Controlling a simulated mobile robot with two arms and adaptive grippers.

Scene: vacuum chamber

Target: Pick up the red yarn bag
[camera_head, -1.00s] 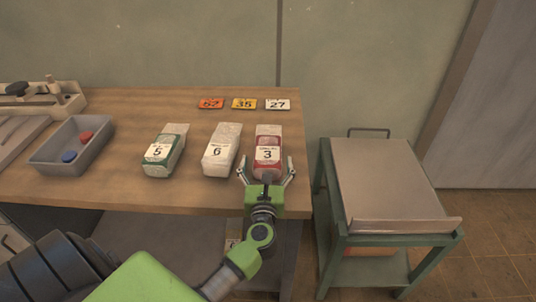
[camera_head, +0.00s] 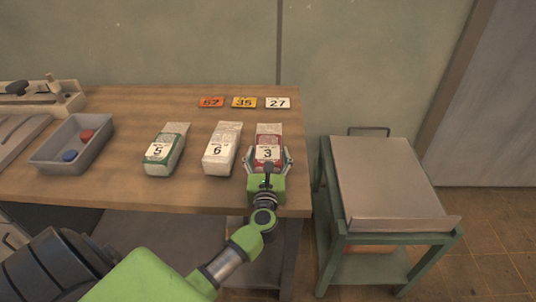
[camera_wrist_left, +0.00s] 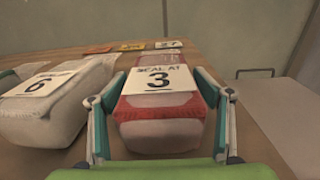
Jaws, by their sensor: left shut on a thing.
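The red yarn bag (camera_head: 269,135), with a white label reading 3, lies on the wooden table near its right end. My left gripper (camera_head: 268,160) has its fingers on both sides of the bag's near end and is shut on it. In the left wrist view the red bag (camera_wrist_left: 160,105) sits between the two fingers (camera_wrist_left: 162,125). The bag still appears to rest on the table. My right gripper is not in view.
A white bag labelled 6 (camera_head: 222,148) lies close left of the red bag, and a green bag labelled 5 (camera_head: 166,149) farther left. A grey bin (camera_head: 50,152) holds red and blue discs. Number cards (camera_head: 244,103) lie behind. A green cart (camera_head: 385,185) stands right of the table (camera_head: 110,190).

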